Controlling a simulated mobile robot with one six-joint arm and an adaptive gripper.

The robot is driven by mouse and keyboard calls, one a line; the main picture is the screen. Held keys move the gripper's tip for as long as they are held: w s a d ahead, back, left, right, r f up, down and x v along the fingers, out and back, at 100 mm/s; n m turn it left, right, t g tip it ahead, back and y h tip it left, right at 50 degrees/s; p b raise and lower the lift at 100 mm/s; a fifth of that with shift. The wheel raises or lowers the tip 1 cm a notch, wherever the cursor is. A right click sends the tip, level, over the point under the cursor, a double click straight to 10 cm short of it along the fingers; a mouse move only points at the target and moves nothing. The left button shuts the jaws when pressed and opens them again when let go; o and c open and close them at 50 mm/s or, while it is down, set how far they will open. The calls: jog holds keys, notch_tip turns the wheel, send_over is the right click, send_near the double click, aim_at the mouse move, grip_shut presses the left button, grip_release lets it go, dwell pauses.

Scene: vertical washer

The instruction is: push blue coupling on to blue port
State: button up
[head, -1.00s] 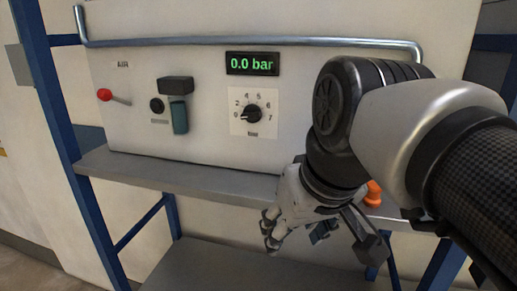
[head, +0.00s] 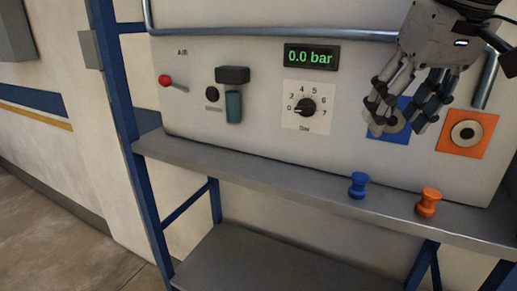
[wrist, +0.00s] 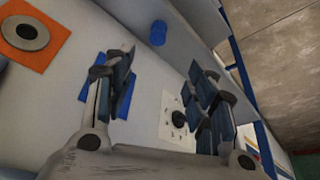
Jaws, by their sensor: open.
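The blue coupling (head: 358,185) stands upright on the grey shelf, below the panel. It also shows in the wrist view (wrist: 158,33), beyond the fingers and between them. The blue port (head: 388,134) is a round fitting on a blue square plate on the panel, partly hidden behind my fingers. In the wrist view the blue plate (wrist: 124,103) shows partly behind one finger. My gripper (head: 408,118) is open and empty in front of the blue port, above and to the right of the coupling.
An orange coupling (head: 428,202) stands on the shelf (head: 270,172) right of the blue one. An orange port (head: 467,133) is at the panel's right. A dial (head: 306,107), a red lever (head: 166,80) and a 0.0 bar display (head: 312,57) are further left. A rail (head: 270,35) crosses the panel top.

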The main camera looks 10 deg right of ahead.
jog(key=b, duration=0.2)
send_over(361, 176)
jog(key=s, duration=0.2)
jog(key=f, duration=1)
jog(key=shift+s+a+f, duration=0.1)
jog(key=shift+a+f, duration=0.1)
jog(key=shift+w+f, duration=0.25)
jog(key=shift+f, duration=0.2)
jog(key=shift+f, duration=0.1)
jog(key=x, duration=0.5)
jog(key=shift+w+d, duration=0.1)
jog(key=shift+d, duration=0.15)
jog(key=shift+c, duration=0.5)
jog(key=c, duration=0.9)
